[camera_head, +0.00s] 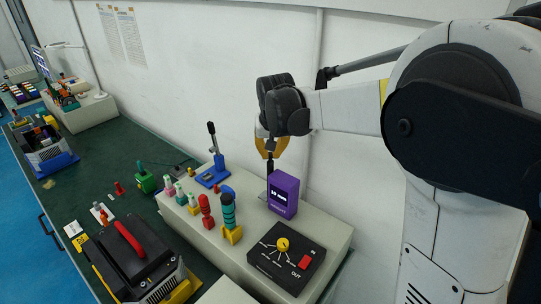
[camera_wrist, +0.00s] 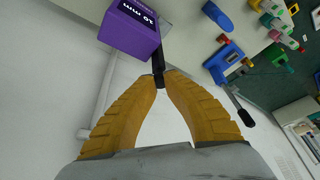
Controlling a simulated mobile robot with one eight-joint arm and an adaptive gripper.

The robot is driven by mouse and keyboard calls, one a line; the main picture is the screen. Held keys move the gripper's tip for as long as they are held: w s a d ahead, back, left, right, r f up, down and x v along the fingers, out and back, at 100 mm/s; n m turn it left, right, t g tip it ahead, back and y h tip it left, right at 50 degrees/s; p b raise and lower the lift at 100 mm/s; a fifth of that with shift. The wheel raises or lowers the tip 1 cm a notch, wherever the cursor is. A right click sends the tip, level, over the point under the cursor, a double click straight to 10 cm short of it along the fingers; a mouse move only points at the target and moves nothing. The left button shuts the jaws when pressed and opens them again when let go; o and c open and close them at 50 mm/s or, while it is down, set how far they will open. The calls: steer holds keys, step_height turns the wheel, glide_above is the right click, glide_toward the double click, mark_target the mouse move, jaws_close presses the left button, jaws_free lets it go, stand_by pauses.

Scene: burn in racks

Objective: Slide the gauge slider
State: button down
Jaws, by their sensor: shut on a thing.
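The purple gauge (camera_head: 283,197) stands on the light bench top by the wall and has a small white readout. It also shows in the wrist view (camera_wrist: 128,36), upside down, with a figure in mm on it. A black slider piece (camera_wrist: 158,60) sticks out beside the gauge. My gripper (camera_head: 269,151) is above and just behind the gauge. In the wrist view its yellow fingertips (camera_wrist: 160,77) are closed together on the end of the black slider. The fingertips' exact grip is small and partly hidden.
A black dial panel (camera_head: 286,258) with a yellow knob and red switch lies in front of the gauge. A blue lever device (camera_head: 212,175) and several coloured plugs stand to the left. The white wall is close behind.

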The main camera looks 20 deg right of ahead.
step_height(320, 180, up, 3)
steer(key=shift+f+p, duration=0.15)
steer(key=shift+p, duration=0.3)
steer(key=shift+f, duration=0.15)
steer(key=c, duration=1.4)
jaws_free()
steer(key=shift+w, duration=0.15)
steer(key=shift+o, duration=0.8)
steer(key=shift+w+f, duration=0.1)
steer(key=shift+f, duration=0.05)
steer(key=v, duration=1.2)
